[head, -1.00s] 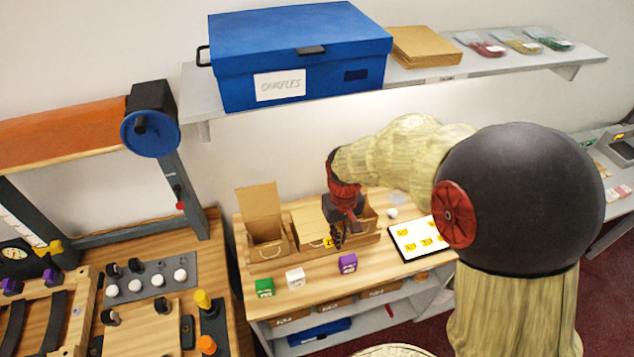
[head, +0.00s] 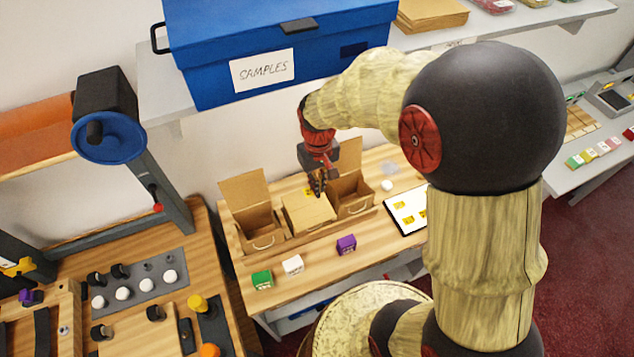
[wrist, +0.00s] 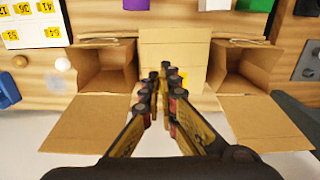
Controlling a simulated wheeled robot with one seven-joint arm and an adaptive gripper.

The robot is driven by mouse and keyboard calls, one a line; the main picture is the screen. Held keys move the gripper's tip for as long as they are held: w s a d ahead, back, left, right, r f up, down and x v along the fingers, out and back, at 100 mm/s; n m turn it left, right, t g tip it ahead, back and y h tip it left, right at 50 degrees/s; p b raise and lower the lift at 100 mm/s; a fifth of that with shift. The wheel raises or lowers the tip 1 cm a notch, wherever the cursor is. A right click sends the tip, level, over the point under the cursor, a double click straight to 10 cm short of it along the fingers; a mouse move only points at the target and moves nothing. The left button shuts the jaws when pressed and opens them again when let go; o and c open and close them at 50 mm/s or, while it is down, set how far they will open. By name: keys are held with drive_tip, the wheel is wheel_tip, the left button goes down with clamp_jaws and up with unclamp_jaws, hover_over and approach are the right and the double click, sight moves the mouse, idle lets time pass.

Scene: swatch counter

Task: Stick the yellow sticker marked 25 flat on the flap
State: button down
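My gripper (head: 318,187) is over the back part of the middle cardboard box (head: 305,213), with its fingers nearly together. A small yellow sticker (head: 308,191) sticks out beside the fingertips; its mark is not readable. In the wrist view the fingertips (wrist: 162,78) hide part of the sticker (wrist: 184,78). The middle box's flap (wrist: 173,50) is closed down over its top. I cannot tell whether the sticker touches the box.
Open boxes stand left (head: 250,215) and right (head: 350,190) of the middle one. In front are green (head: 262,280), white (head: 293,265) and purple (head: 346,244) blocks. A sheet (head: 418,195) with yellow stickers lies at right. A shelf with a blue box (head: 275,50) hangs above.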

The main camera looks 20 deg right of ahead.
sight(318, 205)
drive_tip(key=shift+f+b, duration=2.2)
drive_tip(key=shift+f, duration=1.2)
drive_tip(key=shift+f, duration=0.45)
drive_tip(key=c, duration=2.6)
unclamp_jaws()
drive_tip(key=o, duration=0.4)
drive_tip(key=shift+c, duration=0.2)
drive_tip(key=shift+o, duration=0.6)
drive_tip(key=shift+r, duration=0.1)
